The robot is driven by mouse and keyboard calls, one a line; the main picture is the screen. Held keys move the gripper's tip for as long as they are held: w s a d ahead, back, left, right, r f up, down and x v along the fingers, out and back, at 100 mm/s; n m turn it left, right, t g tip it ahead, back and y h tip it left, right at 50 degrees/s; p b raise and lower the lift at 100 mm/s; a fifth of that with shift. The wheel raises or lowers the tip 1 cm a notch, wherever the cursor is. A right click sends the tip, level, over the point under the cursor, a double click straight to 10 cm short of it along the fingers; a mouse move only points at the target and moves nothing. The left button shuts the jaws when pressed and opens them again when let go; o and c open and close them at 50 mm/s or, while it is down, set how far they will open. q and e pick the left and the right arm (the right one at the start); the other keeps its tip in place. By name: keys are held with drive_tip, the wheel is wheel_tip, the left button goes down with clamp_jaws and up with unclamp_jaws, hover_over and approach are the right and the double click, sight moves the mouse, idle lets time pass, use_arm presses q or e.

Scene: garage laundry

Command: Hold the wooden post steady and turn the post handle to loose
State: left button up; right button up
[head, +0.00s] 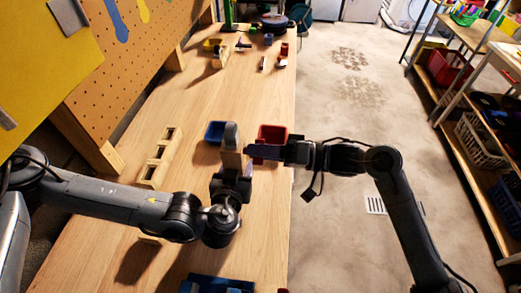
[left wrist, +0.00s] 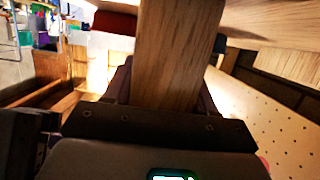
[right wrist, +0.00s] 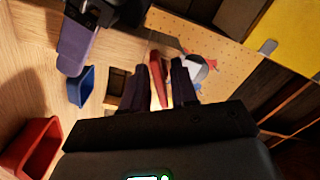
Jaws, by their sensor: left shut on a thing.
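The wooden post (head: 231,161) stands at the middle of the bench, with a grey rounded part (head: 231,135) at its top end. My left gripper (head: 231,176) is shut on the post; in the left wrist view the post (left wrist: 176,50) runs up between its fingers. My right gripper (head: 256,152) reaches in from the right, close beside the post. In the right wrist view its fingers (right wrist: 161,82) stand apart on either side of a red handle-like piece (right wrist: 158,80), with a grey-white part (right wrist: 197,68) beyond. I cannot tell whether they touch the red piece.
A blue bin (head: 214,133) and a red bin (head: 271,132) stand close behind the post. A wooden slotted rack (head: 159,158) lies to the left. A pegboard (head: 140,60) borders the bench (head: 200,105) on the left. Tools and small bins lie at the far end.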

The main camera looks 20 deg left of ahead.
clamp_jaws()
